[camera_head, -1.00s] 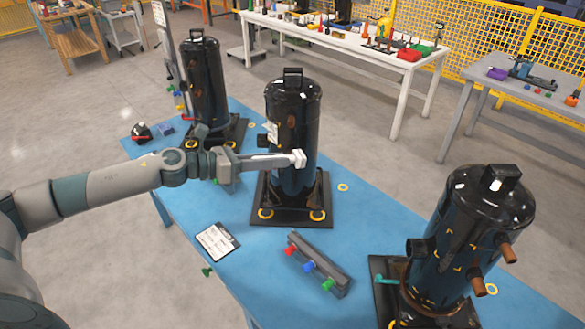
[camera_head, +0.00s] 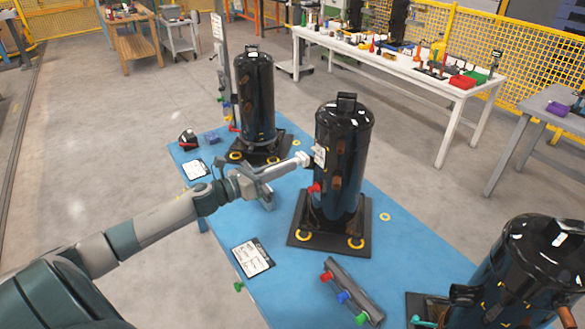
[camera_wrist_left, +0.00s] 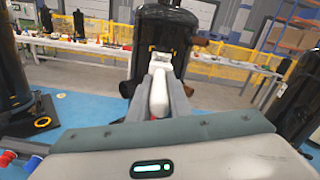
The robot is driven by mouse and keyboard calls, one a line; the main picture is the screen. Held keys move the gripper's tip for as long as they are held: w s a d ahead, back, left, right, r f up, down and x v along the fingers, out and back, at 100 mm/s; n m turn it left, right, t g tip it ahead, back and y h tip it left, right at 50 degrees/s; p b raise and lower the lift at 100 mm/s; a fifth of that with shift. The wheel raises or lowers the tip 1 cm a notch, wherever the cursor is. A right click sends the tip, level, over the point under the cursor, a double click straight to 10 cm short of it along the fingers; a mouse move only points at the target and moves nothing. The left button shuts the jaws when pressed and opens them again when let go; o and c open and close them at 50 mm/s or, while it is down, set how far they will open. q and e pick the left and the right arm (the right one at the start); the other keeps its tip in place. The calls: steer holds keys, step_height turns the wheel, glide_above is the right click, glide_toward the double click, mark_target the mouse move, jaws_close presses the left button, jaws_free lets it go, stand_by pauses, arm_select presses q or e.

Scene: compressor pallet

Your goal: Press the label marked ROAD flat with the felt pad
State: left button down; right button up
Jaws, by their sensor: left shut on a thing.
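The middle black compressor (camera_head: 345,140) stands upright on its dark base on the blue table. A small white label (camera_head: 319,155) is on its left side; its writing is too small to read. My left gripper (camera_head: 280,168) is shut on a white-tipped pad tool (camera_head: 302,158), whose tip is close to the label's left edge. I cannot tell whether they touch. In the left wrist view the fingers (camera_wrist_left: 163,98) hold the white tool (camera_wrist_left: 159,88), which points at the compressor (camera_wrist_left: 165,40). The label is not distinguishable there. My right gripper is out of view.
Other black compressors stand behind (camera_head: 255,95) and at front right (camera_head: 535,275). A clipboard (camera_head: 253,259) and a rack with red, blue and green knobs (camera_head: 352,292) lie on the blue table (camera_head: 300,290). A red fitting (camera_head: 314,188) sticks out below the label.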

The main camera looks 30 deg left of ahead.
mark_target(299, 161)
arm_select(q)
steer(key=shift+w+d+r, duration=0.1)
steer(key=shift+w, duration=0.05)
stand_by(0.3)
steer(key=shift+x, duration=0.95)
steer(key=shift+p+x, duration=0.4)
steer(key=shift+x, duration=0.6)
steer(key=shift+w+d, duration=0.15)
steer(key=shift+w, duration=0.15)
steer(key=shift+s, duration=0.1)
steer(key=shift+s, duration=0.4)
steer(key=shift+b+v, duration=0.45)
steer(key=shift+v, duration=0.8)
steer(key=shift+w, duration=0.15)
